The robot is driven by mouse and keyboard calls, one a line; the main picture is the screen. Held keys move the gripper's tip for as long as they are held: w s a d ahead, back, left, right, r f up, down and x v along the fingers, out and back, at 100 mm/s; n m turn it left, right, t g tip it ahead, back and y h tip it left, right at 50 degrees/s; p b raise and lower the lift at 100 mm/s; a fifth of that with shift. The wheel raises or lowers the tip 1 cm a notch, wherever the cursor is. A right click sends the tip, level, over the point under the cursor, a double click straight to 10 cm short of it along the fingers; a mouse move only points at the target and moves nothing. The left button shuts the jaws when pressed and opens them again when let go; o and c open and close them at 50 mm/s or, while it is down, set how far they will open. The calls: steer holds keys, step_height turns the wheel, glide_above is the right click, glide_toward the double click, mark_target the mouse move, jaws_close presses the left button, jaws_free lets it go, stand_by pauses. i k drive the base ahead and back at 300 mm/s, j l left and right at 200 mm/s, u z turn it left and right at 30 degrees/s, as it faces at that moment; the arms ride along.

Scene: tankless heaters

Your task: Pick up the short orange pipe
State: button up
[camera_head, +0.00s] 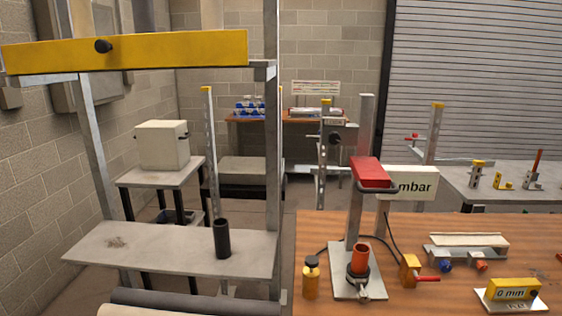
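A short orange pipe (361,258) stands upright in a dark round holder (357,279) on a light metal base plate (345,259). The plate sits on the wooden bench (320,232) at the right. A red press head (371,173) on a metal post is above the pipe, with a gap between them. The lower end of the pipe is hidden in the holder. My gripper does not show in this view.
A yellow cylinder (311,277) and a yellow block with a red handle (410,270) flank the pipe's stand. A white "mbar" display (413,185) is behind. A metal frame with a yellow beam (130,52) and a black tube (222,239) stand left.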

mark_target(361, 251)
steer(key=i+l+u, duration=0.1)
steer(key=l, duration=0.2)
steer(key=i+l+u, duration=0.25)
steer(key=l, duration=0.35)
steer(key=i+l+u, duration=0.1)
steer(key=l, duration=0.2)
steer(key=i, duration=0.05)
